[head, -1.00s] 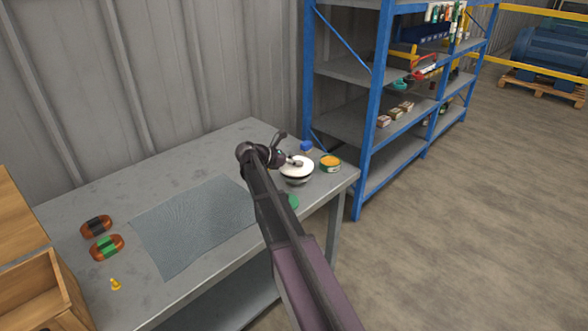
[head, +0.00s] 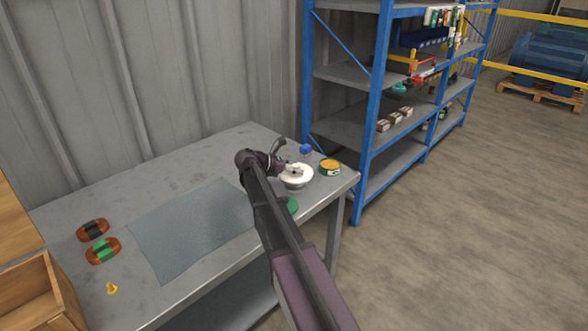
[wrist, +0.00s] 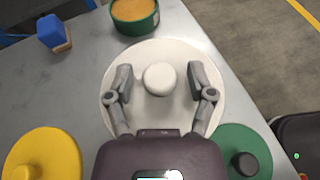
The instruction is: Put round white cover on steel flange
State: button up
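The round white cover (head: 303,178) lies at the right end of the grey table, on top of a round grey metal piece, apparently the steel flange (head: 297,187). Only a thin part of the flange shows below the cover; the rest is hidden. In the wrist view the white cover (wrist: 160,112) appears as a full disc with a white knob in its middle. My gripper (wrist: 163,82) is open, with one finger on each side of the knob and a visible gap on both sides. In the head view my arm partly hides the gripper.
Near the cover are a green tin with orange contents (wrist: 135,12), a blue block (wrist: 52,32), a yellow disc (wrist: 45,152) and a green disc (wrist: 238,140). A grey mat (head: 190,228) lies mid-table. A blue-framed shelf (head: 372,120) stands right of the table.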

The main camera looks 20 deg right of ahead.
jog(key=shift+r, duration=0.2)
jog(key=shift+a+r+p, duration=0.1)
jog(key=shift+a+p, duration=0.15)
jog(key=shift+p, duration=0.1)
jog(key=p+v, duration=0.4)
jog(key=v, duration=0.7)
jog(key=shift+a, duration=0.2)
